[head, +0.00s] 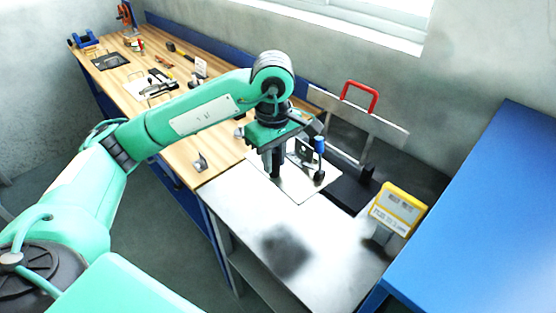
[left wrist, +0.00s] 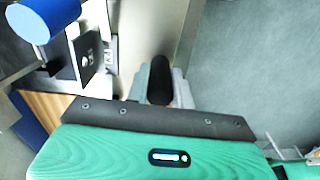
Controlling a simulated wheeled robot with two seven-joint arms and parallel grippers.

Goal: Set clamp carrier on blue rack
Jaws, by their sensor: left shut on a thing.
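The clamp carrier is a pale flat plate (head: 298,192) at the metal table's back left, bearing a toggle clamp with a blue-capped handle (head: 319,143) and a black upright post. My left gripper (head: 277,160) points down at the plate and is shut on the black post. In the left wrist view, grey fingers close on both sides of the post (left wrist: 160,80), and the blue handle cap (left wrist: 42,18) is at upper left. I cannot tell whether the plate touches the table. The blue rack (head: 480,220) is the broad blue surface at right. My right gripper is not in view.
A metal table (head: 330,245) has free room in front, with a dark patch. A yellow-framed sign box (head: 398,208) stands between table and rack. A red-handled metal frame (head: 360,120) stands behind. A wooden bench (head: 175,125) at left holds several tools. The rack's visible top is bare.

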